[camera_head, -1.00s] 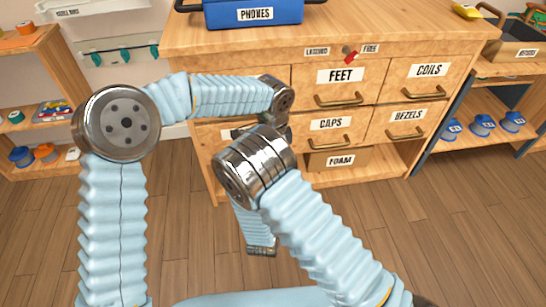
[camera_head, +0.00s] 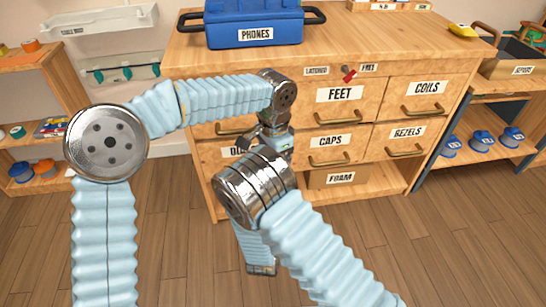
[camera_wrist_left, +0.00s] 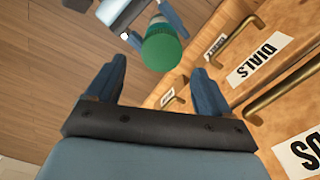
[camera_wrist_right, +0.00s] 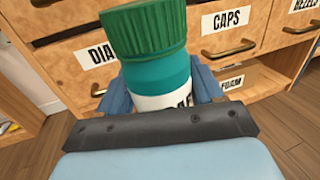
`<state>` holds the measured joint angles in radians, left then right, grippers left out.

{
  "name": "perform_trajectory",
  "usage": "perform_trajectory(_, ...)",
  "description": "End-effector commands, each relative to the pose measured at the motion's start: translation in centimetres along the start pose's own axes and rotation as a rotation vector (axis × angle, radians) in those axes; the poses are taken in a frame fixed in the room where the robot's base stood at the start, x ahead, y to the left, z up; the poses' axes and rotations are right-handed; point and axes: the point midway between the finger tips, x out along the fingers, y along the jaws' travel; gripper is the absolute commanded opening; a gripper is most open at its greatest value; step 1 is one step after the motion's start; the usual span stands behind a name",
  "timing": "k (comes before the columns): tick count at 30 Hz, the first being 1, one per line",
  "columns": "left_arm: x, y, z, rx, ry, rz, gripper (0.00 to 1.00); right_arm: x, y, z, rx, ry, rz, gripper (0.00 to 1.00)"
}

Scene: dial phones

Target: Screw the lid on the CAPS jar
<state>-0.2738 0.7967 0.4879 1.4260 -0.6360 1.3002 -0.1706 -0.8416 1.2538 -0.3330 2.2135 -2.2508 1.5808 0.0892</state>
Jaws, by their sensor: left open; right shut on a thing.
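The CAPS jar (camera_wrist_right: 160,82) is a teal jar with a white printed label. A green ribbed lid (camera_wrist_right: 145,28) sits on its top; how tightly it is screwed I cannot tell. My right gripper (camera_wrist_right: 160,90) is shut on the jar body and holds it in front of the drawers. In the left wrist view the green lid (camera_wrist_left: 162,48) shows just beyond my left gripper (camera_wrist_left: 158,70), which is open with nothing between its fingers. In the head view my left gripper (camera_head: 274,138) is near the drawer fronts; my right arm hides the jar.
A wooden cabinet with labelled drawers stands close ahead; the CAPS drawer (camera_head: 330,150) is closed. A blue PHONES box (camera_head: 255,25) stands on top. A FOAM box (camera_head: 340,178) is on the lower shelf. Shelves stand at both sides, with open floor between.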

Motion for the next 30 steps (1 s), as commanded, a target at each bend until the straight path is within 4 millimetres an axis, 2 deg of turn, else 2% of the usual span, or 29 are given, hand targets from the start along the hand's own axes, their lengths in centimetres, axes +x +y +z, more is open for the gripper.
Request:
perform_trajectory(3, -0.9, -0.1, 0.1, -0.193, 0.001, 0.002, 0.81, 0.0, 0.0, 0.1, 0.0, -0.001, 0.0, 0.0)
perform_trajectory(9, -1.9, -0.2, 0.1, -0.388, 0.005, -0.002, 0.81, 0.0, 0.0, 0.1, 0.0, -0.001, 0.0, 0.0)
perform_trajectory(20, -1.9, -0.2, 0.1, -0.408, 0.004, -0.003, 0.81, 0.0, 0.0, 0.1, 0.0, -0.001, 0.0, 0.0)
perform_trajectory(25, -0.5, -0.2, 0.2, -0.408, 0.001, -0.001, 0.81, 0.0, 0.0, 0.0, 0.0, -0.001, 0.0, 0.0)
perform_trajectory(30, 2.2, -0.2, 0.2, -0.407, 0.002, 0.0, 0.81, 0.0, 0.0, 0.1, 0.0, -0.001, 0.0, 0.0)
